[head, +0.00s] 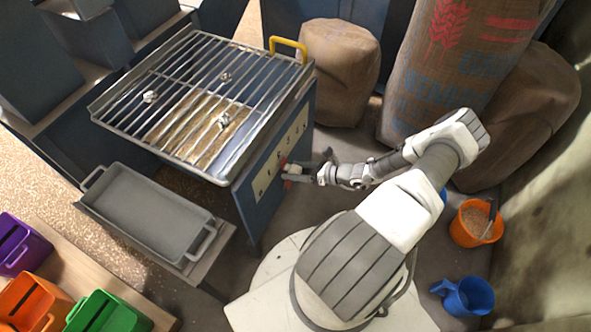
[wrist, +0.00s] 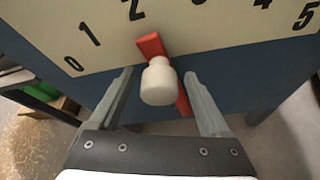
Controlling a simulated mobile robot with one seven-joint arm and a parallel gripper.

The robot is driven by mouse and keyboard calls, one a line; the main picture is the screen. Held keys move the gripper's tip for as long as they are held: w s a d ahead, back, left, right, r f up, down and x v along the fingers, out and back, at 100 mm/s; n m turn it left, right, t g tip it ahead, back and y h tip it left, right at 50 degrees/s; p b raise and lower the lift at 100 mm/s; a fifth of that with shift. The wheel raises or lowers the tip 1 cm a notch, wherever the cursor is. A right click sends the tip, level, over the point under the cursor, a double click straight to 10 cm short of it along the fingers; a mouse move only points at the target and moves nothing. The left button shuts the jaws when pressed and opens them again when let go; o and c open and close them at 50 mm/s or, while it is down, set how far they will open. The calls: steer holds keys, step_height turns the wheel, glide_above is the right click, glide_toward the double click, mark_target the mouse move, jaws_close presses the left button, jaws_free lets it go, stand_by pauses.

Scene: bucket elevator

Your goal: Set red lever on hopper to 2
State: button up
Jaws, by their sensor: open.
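The red lever (wrist: 150,45) with a white knob (wrist: 158,82) is on the cream number scale of the hopper's blue side. In the wrist view its upper end tilts left and lies just below and right of the 2 (wrist: 133,11). The lever's lower end shows behind the knob. My gripper (wrist: 163,88) is open, with one finger on each side of the knob and visible gaps to both. In the head view my gripper (head: 304,171) reaches the hopper's side (head: 262,187), where the red lever (head: 285,175) shows small and partly hidden.
A metal grate (head: 185,105) with a yellow handle (head: 288,45) covers the hopper. A grey tray (head: 150,215) stands front left. Sacks (head: 340,75) stand behind my arm. An orange bucket (head: 474,224) and a blue jug (head: 468,297) are on the floor at right.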

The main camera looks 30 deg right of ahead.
steer(key=p+v, duration=0.3)
steer(key=v, duration=1.4)
steer(key=shift+s+d+p, duration=0.2)
steer(key=shift+s+p, duration=0.05)
steer(key=shift+p, duration=0.1)
